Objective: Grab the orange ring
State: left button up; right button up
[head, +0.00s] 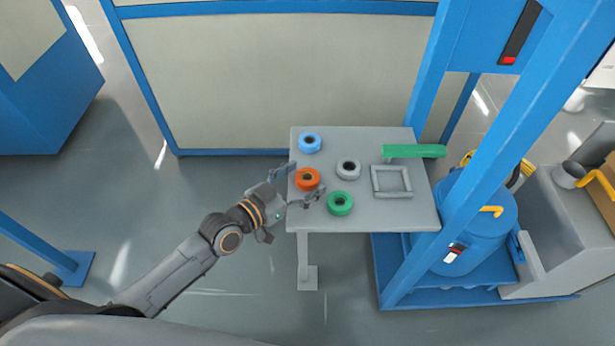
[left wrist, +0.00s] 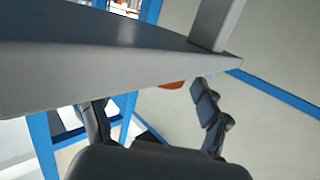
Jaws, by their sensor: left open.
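The orange ring (head: 307,179) lies on the grey table (head: 390,214) near its left edge. My left gripper (head: 304,180) reaches in from the left with its fingers spread open, one on the far side of the ring and one on the near side. I cannot tell whether they touch it. In the left wrist view the open fingers of my left gripper (left wrist: 150,103) show at the bottom. A small part of the orange ring (left wrist: 172,85) shows between them, mostly hidden by the grey slab. My right gripper is not in view.
A blue ring (head: 309,143) lies behind the orange one, a grey ring (head: 348,169) to its right and a green ring (head: 340,203) close by at front right. A square grey frame (head: 376,182) and a green bar (head: 414,151) are farther right. A blue post (head: 490,150) stands right of the table.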

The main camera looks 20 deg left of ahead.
pick_arm(q)
jog(key=c, duration=1.2)
jog(key=shift+c, duration=0.2)
